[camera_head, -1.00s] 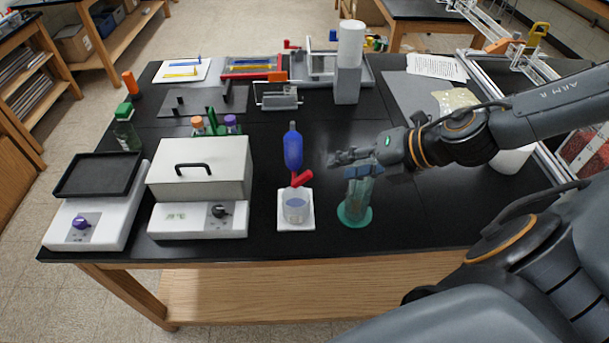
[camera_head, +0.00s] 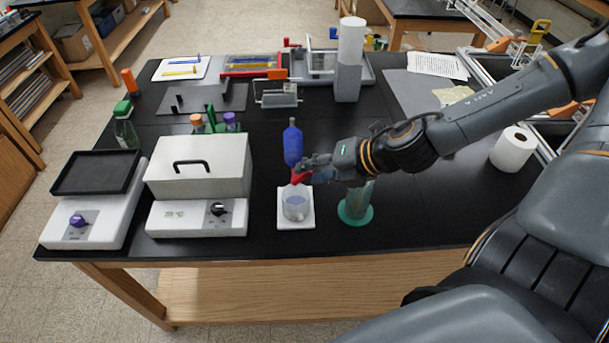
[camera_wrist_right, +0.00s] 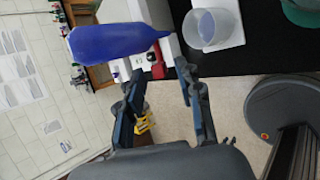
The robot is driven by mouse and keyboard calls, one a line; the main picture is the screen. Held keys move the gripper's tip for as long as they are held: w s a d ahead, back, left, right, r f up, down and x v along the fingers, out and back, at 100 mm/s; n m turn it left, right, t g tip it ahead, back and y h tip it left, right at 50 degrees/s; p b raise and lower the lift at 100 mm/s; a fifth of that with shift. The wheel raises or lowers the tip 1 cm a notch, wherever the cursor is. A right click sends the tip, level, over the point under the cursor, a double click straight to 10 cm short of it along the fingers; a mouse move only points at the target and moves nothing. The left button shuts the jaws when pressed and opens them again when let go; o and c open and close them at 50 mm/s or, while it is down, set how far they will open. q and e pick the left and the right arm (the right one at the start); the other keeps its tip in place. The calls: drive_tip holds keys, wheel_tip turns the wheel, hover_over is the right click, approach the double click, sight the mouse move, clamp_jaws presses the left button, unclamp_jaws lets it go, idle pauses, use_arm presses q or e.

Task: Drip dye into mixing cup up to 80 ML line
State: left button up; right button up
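A blue dye vessel (camera_head: 292,145) with a red valve (camera_head: 300,177) at its lower end stands above the clear mixing cup (camera_head: 295,205). The cup holds some bluish liquid and sits on a white square base (camera_head: 296,225). I cannot read its lines. My right gripper (camera_head: 304,168) is at the red valve, above and right of the cup. In the right wrist view its fingers (camera_wrist_right: 160,76) are apart, with the red valve (camera_wrist_right: 157,66) seen between their tips. Contact is not clear. The blue vessel (camera_wrist_right: 110,40) and cup (camera_wrist_right: 213,26) also show there. My left gripper is out of view.
A green-based cylinder (camera_head: 356,206) stands right of the cup, close under my right arm. A white box-shaped device (camera_head: 198,170) is on the left. A paper roll (camera_head: 512,149) is at the right. The table's front edge is clear.

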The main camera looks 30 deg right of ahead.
sight(311, 172)
drive_tip(key=shift+b+x, duration=0.5)
drive_tip(key=shift+x, duration=1.1)
clamp_jaws()
